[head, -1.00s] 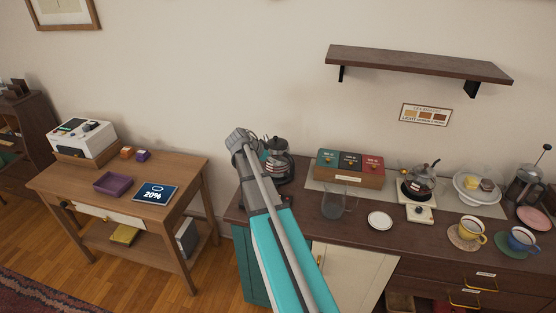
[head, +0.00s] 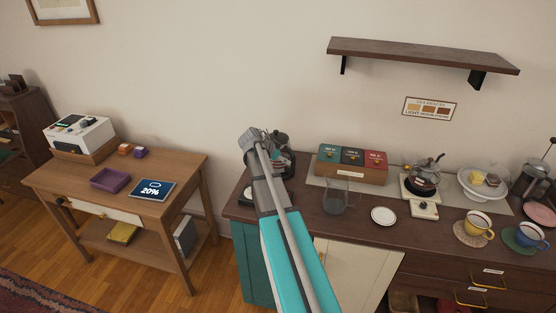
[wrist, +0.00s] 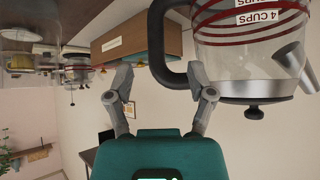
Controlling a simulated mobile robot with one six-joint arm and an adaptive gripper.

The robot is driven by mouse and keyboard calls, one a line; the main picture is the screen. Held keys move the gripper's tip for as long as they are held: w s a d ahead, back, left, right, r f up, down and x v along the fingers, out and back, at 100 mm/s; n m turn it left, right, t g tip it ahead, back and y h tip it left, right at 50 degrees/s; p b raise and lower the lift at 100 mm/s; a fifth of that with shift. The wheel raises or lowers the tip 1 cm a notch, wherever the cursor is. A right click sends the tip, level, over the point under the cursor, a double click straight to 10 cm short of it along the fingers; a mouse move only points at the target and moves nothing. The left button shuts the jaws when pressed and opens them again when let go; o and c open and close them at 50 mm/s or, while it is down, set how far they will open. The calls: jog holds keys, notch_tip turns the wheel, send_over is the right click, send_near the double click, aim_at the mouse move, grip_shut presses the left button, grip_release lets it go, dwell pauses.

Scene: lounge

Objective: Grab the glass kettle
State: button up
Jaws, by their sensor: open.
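The glass kettle (head: 284,142), with a dark lid, stands at the left end of the dark counter, partly hidden behind my gripper (head: 265,142). The wrist view is upside down and shows the kettle (wrist: 238,55) close up: clear glass, red bands, a "4 CUPS" mark, a metal collar, a lid knob and a spout. Its black handle (wrist: 161,50) lies between the two fingers of my gripper (wrist: 162,75) in that view. The fingers are apart and not closed on it. I cannot tell whether either finger touches it.
A glass pitcher (head: 337,198) and tea box (head: 352,165) stand right of the kettle. Another pot (head: 426,172) sits on a hot plate (head: 423,207). A wall shelf (head: 420,55) hangs above. A wooden side table (head: 75,184) stands left.

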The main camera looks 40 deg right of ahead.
aim_at(292, 164)
jog(key=shift+b+x, duration=0.4)
jog(key=shift+x, duration=0.6)
jog(key=shift+f, duration=0.1)
jog(key=shift+b+x, duration=1.85)
jog(key=shift+x, duration=0.65)
grip_shut()
